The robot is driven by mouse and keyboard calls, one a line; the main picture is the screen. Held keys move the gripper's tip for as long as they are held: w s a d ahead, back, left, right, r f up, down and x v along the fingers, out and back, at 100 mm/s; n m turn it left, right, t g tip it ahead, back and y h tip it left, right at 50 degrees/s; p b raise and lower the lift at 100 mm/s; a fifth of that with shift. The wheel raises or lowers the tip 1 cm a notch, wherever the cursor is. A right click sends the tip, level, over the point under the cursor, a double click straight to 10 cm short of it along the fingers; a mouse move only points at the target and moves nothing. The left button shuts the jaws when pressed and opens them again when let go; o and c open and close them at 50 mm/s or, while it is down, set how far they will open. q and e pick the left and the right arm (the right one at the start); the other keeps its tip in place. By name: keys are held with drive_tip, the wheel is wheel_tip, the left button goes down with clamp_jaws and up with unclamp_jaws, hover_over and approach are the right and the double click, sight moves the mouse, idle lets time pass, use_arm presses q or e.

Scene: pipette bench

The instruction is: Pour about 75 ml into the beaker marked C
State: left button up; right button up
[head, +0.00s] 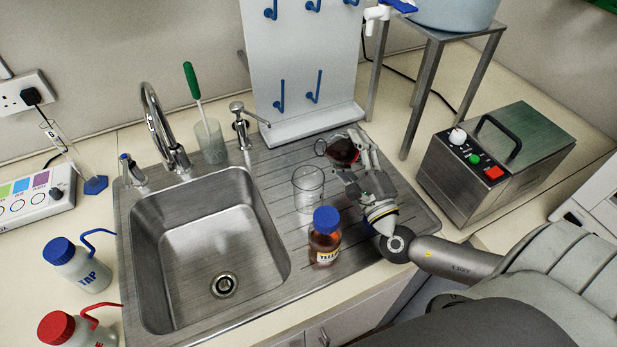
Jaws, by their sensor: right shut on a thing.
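My right gripper (358,160) is shut on a small clear glass vessel holding dark red-brown liquid (343,151). The vessel looks tilted, with its round mouth toward the left. It appears behind and to the right of a clear glass beaker (308,190) on the ribbed drainboard. No stream between the two can be made out. The beaker looks empty, and no letter C can be read on it. My left gripper is not in view.
A brown bottle with a blue cap (325,238) stands just in front of the beaker. The sink (208,247) lies left, with a tap (160,130) behind it. A white peg rack (302,70) stands behind; a metal box (495,160) is at right.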

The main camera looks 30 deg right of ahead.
drive_tip(key=shift+d+r+n, duration=0.1)
drive_tip(key=shift+r+n, duration=0.15)
drive_tip(key=shift+n, duration=0.15)
drive_tip(key=shift+s+f+n+b, duration=0.1)
drive_tip(key=shift+f+n+b, duration=0.1)
drive_tip(key=shift+n+b, duration=0.2)
drive_tip(key=shift+d+n+y, duration=0.1)
drive_tip(key=shift+n+y, duration=0.3)
drive_tip(key=shift+n, duration=0.1)
drive_tip(key=shift+a+n+t+y, duration=0.3)
drive_tip(key=shift+a+n+y, duration=0.2)
drive_tip(key=shift+n, duration=0.7)
drive_tip(key=shift+r+n+p, duration=0.15)
drive_tip(key=shift+n+p, duration=0.15)
drive_tip(key=shift+p, duration=0.2)
drive_tip(key=shift+d+r+n+y+p, duration=0.1)
drive_tip(key=shift+r+n+y+p, duration=0.2)
drive_tip(key=shift+n+y+p, duration=0.25)
drive_tip(key=shift+d+r+n, duration=0.15)
drive_tip(key=shift+d+n, duration=0.1)
drive_tip(key=shift+n, duration=0.1)
drive_tip(key=shift+r+n+p, duration=0.25)
drive_tip(key=shift+n+p, duration=0.15)
idle(0.4)
